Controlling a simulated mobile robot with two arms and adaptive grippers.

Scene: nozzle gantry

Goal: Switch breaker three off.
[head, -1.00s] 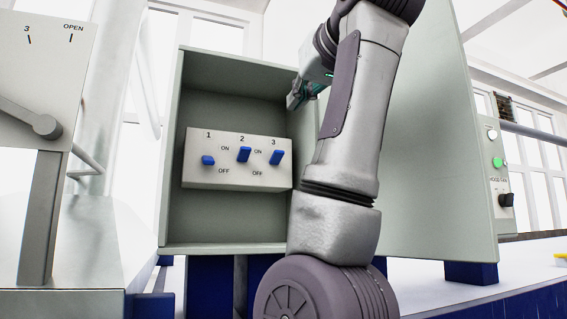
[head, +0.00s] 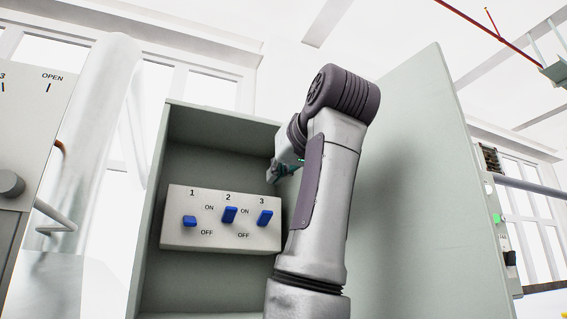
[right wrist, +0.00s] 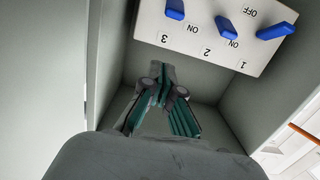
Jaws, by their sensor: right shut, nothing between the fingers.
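The breaker panel (head: 185,240) is a pale box inside the open grey cabinet, with three blue switches. Breaker three (head: 264,218) is at the right and tilted up toward ON, as is breaker two (head: 229,215). Breaker one (head: 190,221) sits lower, toward OFF. In the right wrist view the panel is upside down, with breaker three (right wrist: 175,9) near the top edge. My right gripper (head: 273,172) is in the cabinet above breaker three, apart from it, and partly hidden by my arm. Its fingers (right wrist: 161,76) are shut and empty. My left gripper is out of view.
The cabinet's left wall (head: 150,215) and open door (head: 415,190) flank my right arm. A grey panel marked 3 and OPEN (head: 38,120) stands at the left. A control box with a green button (head: 497,218) is at the far right.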

